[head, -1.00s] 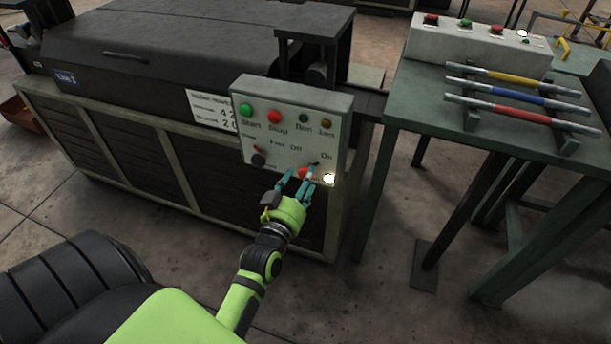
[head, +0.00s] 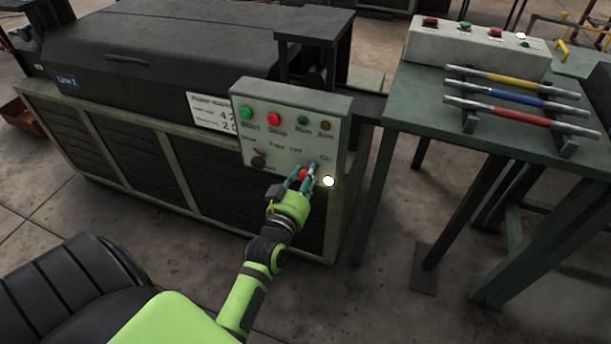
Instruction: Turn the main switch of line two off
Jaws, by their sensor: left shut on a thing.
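A grey control panel (head: 292,104) stands at the front of the dark machine, which has a blue line sign (head: 67,82); its number is too small to read surely. My left gripper (head: 305,174) is at the panel's lower right, its teal fingers shut on the red main switch (head: 303,174). The fingers cover most of the switch, so its exact angle is hidden. The words Off and On show above it, Off to the left and On to the right. A white lit lamp (head: 329,181) is just right of the fingers. My right gripper is not in view.
The panel also bears a green Start button (head: 246,111), a red Stop button (head: 274,118), Run and Jam lamps and a black speed knob (head: 258,161). A green table (head: 420,105) to the right holds coloured bars and a button box (head: 480,48). Floor between them is clear.

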